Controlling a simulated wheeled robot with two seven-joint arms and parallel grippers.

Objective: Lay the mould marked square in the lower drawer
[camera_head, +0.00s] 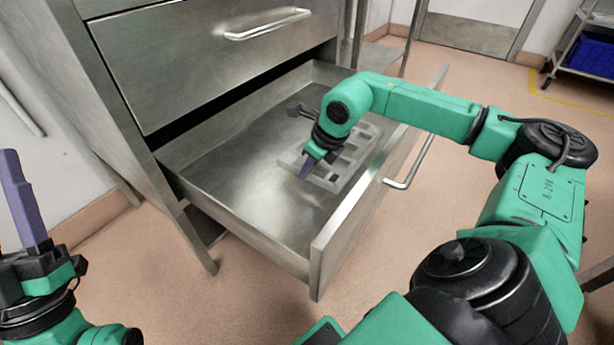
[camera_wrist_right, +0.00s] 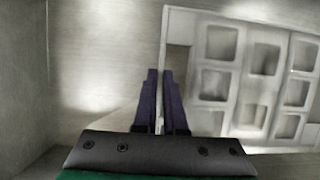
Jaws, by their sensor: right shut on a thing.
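The mould (camera_head: 350,153) is a pale grey tray with several square recesses. It is inside the open lower drawer (camera_head: 240,205), toward the drawer's right end, and looks flat and low over the floor; I cannot tell whether it fully rests there. In the right wrist view the mould (camera_wrist_right: 240,72) fills the right side. My right gripper (camera_head: 306,170) reaches down into the drawer, its purple fingers shut on the mould's near edge. The fingers (camera_wrist_right: 161,88) are close together in the wrist view. My left gripper (camera_head: 22,200) is raised at the left, outside the drawer; its finger gap is hidden.
The upper drawer (camera_head: 210,55) above is shut. The lower drawer's front panel (camera_head: 375,185) and handle (camera_head: 410,165) stand out over the floor. The drawer's left part is bare. A rack with a blue bin (camera_head: 590,55) stands far right.

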